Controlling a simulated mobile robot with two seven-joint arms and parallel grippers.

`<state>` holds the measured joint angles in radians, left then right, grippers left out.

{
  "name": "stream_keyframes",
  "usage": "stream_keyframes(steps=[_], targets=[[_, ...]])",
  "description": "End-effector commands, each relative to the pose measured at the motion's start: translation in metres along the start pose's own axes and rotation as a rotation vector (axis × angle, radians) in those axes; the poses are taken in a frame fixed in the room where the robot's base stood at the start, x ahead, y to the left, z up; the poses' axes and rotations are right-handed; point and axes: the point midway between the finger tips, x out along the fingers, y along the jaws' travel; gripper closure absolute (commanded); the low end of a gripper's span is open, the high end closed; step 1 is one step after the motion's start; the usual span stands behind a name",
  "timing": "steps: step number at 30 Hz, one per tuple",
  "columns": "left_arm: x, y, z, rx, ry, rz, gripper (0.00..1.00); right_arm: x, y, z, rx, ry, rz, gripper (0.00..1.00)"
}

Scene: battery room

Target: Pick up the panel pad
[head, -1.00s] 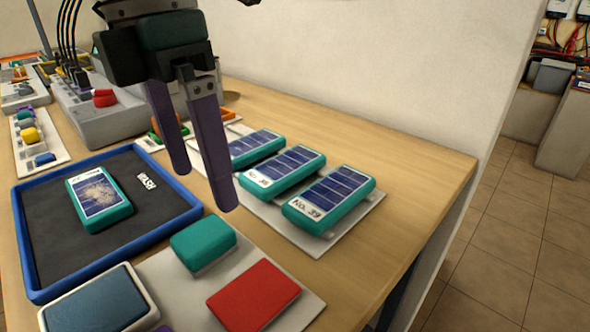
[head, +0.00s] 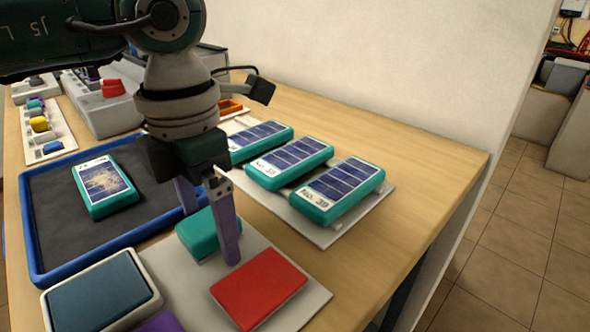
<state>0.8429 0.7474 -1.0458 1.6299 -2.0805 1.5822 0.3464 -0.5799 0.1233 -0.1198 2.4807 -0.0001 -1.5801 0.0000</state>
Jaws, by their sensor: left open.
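A teal pad (head: 197,235) lies on the light grey board near the front of the table; I take it for the panel pad. My left gripper (head: 211,237) is open and points down over it. One purple finger stands in front of the pad's right side. The other finger reaches down at its far left side, its tip hidden behind the pad. I cannot tell whether either finger touches it. My right gripper is not in view.
A red pad (head: 259,287) lies just right of the gripper, and a blue-grey pad in a white tray (head: 100,294) front left. A blue-rimmed tray (head: 43,276) holds a dirty solar panel (head: 105,186). Several panels, one marked No. 39 (head: 338,191), lie behind. The table's right side is clear.

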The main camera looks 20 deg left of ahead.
Motion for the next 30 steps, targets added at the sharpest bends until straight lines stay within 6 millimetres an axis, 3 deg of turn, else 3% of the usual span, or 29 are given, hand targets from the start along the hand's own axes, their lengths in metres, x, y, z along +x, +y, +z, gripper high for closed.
stream_keyframes(steps=[2, 26, 30], targets=[[-0.0003, 0.0, 0.0001, 0.0, 0.0, 0.0, 0.05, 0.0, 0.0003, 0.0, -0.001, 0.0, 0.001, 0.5], [-0.0008, 0.0001, 0.0002, -0.001, -0.001, 0.0, 0.95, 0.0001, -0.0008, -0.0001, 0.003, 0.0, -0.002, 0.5], [-0.0009, 0.0001, 0.0003, -0.001, -0.001, 0.0, 0.97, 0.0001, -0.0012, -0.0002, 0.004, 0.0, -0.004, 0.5]])
